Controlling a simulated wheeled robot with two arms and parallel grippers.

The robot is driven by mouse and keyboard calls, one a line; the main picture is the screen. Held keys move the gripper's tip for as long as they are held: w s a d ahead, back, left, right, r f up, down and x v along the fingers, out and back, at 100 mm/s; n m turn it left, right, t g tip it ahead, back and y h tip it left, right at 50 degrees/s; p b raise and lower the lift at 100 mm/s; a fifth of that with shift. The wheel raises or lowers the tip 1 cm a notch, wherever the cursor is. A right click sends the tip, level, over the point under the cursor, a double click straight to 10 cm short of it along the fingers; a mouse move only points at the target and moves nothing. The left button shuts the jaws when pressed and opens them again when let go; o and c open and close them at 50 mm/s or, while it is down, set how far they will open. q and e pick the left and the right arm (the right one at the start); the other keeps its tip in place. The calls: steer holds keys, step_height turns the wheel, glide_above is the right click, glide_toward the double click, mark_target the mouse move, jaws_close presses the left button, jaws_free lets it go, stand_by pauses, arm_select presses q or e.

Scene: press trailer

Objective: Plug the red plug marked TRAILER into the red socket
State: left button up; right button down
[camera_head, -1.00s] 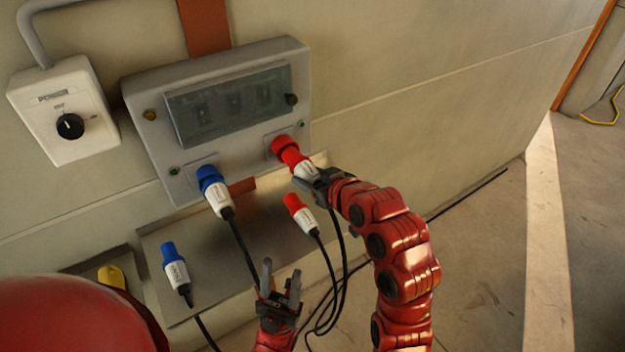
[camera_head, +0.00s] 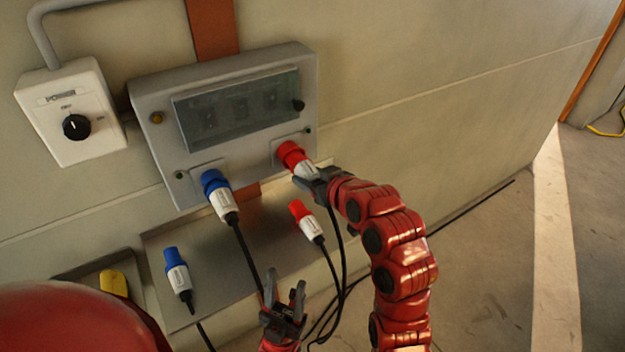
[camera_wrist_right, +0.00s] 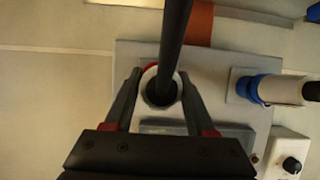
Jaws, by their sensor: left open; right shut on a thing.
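A red plug with a white body (camera_head: 303,166) sits at the red socket (camera_head: 289,152) on the lower right of the grey box; whether it is fully seated I cannot tell. My right gripper (camera_head: 318,180) is shut on this plug's white body, and in the right wrist view the fingers (camera_wrist_right: 161,95) are on both sides of it. The plug's marking is too small to read. A second red plug (camera_head: 306,220) rests on the metal shelf below, apart from both grippers. My left gripper (camera_head: 283,300) is open and empty, below the shelf's front edge.
A blue plug (camera_head: 221,199) is in the blue socket on the grey box (camera_head: 150,100). Another blue plug (camera_head: 176,272) lies on the metal shelf (camera_head: 215,245). A white POWER switch box (camera_head: 70,105) is at upper left. A yellow object (camera_head: 114,283) is at lower left. Black cables hang near my left gripper.

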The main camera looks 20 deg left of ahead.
steer(key=shift+w+a+b, duration=0.45)
steer(key=shift+w+a, duration=0.15)
steer(key=shift+a, duration=0.15)
steer(key=shift+c, duration=0.7)
jaws_free()
